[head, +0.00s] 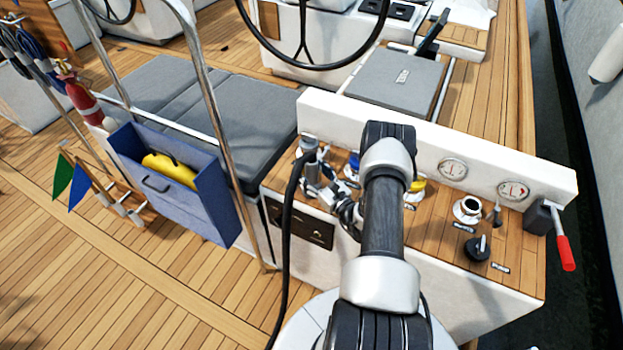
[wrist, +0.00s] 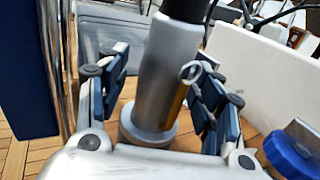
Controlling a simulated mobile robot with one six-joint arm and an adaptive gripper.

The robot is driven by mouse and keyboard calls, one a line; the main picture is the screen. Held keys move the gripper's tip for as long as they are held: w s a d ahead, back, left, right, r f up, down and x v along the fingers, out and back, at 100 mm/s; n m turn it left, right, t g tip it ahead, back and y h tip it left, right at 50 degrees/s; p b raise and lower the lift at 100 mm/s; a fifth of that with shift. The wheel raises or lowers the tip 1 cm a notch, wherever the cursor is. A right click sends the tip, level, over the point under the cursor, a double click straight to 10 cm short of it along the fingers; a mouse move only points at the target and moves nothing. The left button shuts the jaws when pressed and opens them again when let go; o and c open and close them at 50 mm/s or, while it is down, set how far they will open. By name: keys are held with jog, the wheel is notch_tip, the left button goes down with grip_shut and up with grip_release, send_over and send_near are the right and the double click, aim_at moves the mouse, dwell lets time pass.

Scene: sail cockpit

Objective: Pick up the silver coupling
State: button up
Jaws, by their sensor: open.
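The silver coupling (wrist: 165,85) stands close in front of me in the wrist view, a smooth grey cylinder with a dark top and a wider round base on the teak. My gripper (wrist: 160,82) is open, with one finger on each side of the coupling. Whether either finger touches it I cannot tell. A small metal ring and a brass-coloured strip show by its right side. In the head view the coupling (head: 309,144) is at the left end of the console, with a black hose near it. My arm and gripper (head: 325,185) hide part of that area.
A blue cap (wrist: 290,158) is right of my gripper, and a yellow cap (head: 417,186) further along. A white panel with gauges (head: 452,169) backs the console. A red-handled lever (head: 565,252) is at the right end. A blue box (head: 185,205) hangs left, beside a steel rail (head: 215,110).

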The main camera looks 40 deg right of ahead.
grip_shut()
dwell(0.8)
